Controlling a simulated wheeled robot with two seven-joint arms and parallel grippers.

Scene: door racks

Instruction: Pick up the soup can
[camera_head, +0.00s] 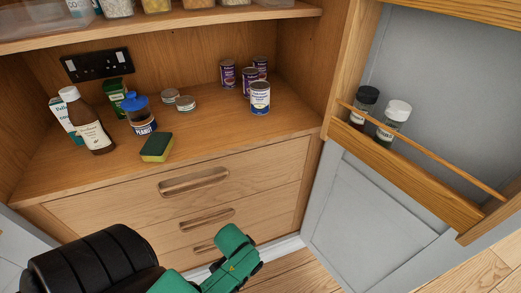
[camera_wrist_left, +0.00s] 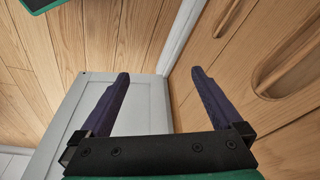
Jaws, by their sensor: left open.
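Several cans stand at the back right of the wooden counter in the head view. The front one is a can with a white and blue label (camera_head: 260,98). Purple-labelled cans stand behind it, one at the left (camera_head: 228,74) and one in the middle (camera_head: 250,80). The print is too small to tell which is the soup can. My left gripper (camera_wrist_left: 160,73) is open and empty in the left wrist view, its dark fingers apart over the floor and a grey door panel. No can shows in that view. My right gripper is not in view.
A brown bottle (camera_head: 90,122), a blue-capped jar (camera_head: 139,114), a sponge (camera_head: 157,147) and small tins (camera_head: 185,103) stand left of the cans. A shelf (camera_head: 170,22) hangs above. An open door with a spice rack (camera_head: 405,170) stands at right. Drawers (camera_head: 195,181) lie below.

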